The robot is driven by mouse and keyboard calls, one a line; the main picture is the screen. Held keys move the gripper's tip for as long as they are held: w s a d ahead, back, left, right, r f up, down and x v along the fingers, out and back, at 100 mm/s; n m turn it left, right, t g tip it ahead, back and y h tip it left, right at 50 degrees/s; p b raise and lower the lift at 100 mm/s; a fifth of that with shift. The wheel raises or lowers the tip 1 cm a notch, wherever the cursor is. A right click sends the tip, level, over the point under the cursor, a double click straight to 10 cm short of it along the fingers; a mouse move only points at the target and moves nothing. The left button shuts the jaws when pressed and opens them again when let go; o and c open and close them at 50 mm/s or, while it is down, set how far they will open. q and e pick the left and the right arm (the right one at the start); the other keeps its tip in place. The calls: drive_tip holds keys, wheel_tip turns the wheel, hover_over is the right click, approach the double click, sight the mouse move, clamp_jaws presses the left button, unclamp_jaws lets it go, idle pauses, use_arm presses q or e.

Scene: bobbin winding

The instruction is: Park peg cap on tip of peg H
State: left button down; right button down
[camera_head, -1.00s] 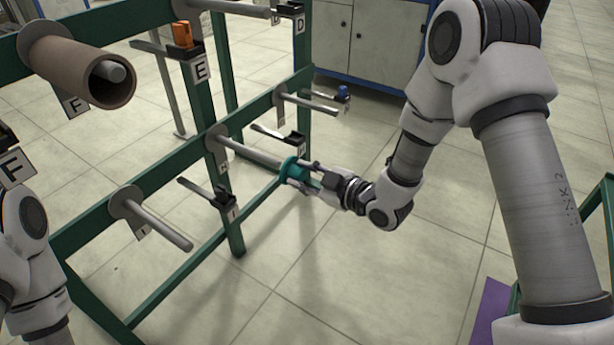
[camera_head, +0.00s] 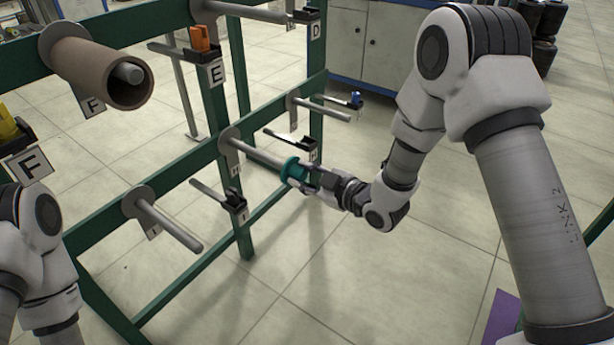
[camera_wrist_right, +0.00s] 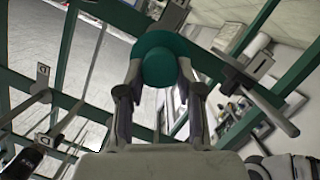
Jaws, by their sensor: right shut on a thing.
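The teal peg cap (camera_head: 292,168) is at the free end of peg H (camera_head: 255,154), a grey rod on the green rack. In the right wrist view the cap (camera_wrist_right: 160,66) sits between my two fingertips. My right gripper (camera_head: 304,175) is shut on the cap, with its fingers on either side. In the head view the cap meets the peg's tip; how far it is seated I cannot tell. My left arm shows at the lower left, but its gripper is out of view.
A cardboard tube (camera_head: 95,70) sits on a peg at the upper left. Peg I (camera_head: 165,225) is bare. Small black holders carry an orange piece (camera_head: 200,38) by E and a blue piece (camera_head: 356,98). A blue-grey cabinet (camera_head: 375,45) stands behind.

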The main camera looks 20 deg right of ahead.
drive_tip(key=shift+w, duration=0.1)
idle(0.3)
drive_tip(key=shift+w+a, duration=0.15)
drive_tip(key=shift+a, duration=0.05)
drive_tip(key=c, duration=0.7)
unclamp_jaws()
drive_tip(key=v, duration=1.2)
